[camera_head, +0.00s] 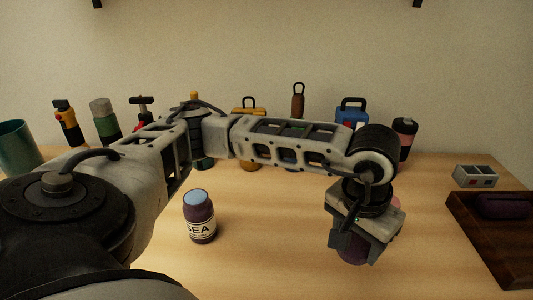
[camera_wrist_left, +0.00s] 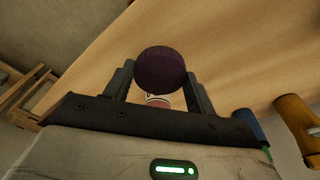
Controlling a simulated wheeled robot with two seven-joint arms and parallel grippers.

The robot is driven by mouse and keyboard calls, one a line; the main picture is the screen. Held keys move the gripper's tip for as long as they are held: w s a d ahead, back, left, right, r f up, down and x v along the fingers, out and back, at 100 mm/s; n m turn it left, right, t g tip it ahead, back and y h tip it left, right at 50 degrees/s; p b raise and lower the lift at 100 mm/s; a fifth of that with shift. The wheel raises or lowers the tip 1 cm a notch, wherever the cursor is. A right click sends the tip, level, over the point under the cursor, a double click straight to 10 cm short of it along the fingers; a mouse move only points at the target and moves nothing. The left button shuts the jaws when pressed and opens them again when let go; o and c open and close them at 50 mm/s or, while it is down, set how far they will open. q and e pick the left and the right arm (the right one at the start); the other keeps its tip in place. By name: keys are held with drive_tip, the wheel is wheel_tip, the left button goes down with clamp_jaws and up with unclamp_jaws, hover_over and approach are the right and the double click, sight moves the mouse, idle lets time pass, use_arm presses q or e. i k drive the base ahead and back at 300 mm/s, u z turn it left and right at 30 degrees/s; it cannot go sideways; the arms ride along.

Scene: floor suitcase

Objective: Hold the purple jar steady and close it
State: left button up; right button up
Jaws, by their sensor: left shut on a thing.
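A purple jar (camera_head: 201,224) with a white label stands upright on the table, left of centre in the head view. Its top is a flat light blue disc. My left gripper (camera_head: 362,248) points down to the right of this jar, well apart from it, and is shut on a dark purple round piece (camera_head: 351,249). In the left wrist view this purple piece (camera_wrist_left: 160,68) sits between the two fingertips (camera_wrist_left: 159,85). I cannot tell whether it is a lid or another jar. My right gripper is not in view.
A dark wooden tray (camera_head: 512,260) with a purple piece (camera_head: 505,207) is at right. A grey box (camera_head: 474,176) stands behind it. A pink thing (camera_head: 394,202) shows partly behind my gripper. Several bottles and tools line the back. The table between jar and gripper is clear.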

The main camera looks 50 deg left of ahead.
sight(198, 209)
drive_tip(key=z, duration=0.6)
drive_tip(key=k, duration=1.35)
drive_tip(key=u, duration=1.55)
drive_tip(key=i, duration=0.5)
drive_tip(key=u, duration=0.05)
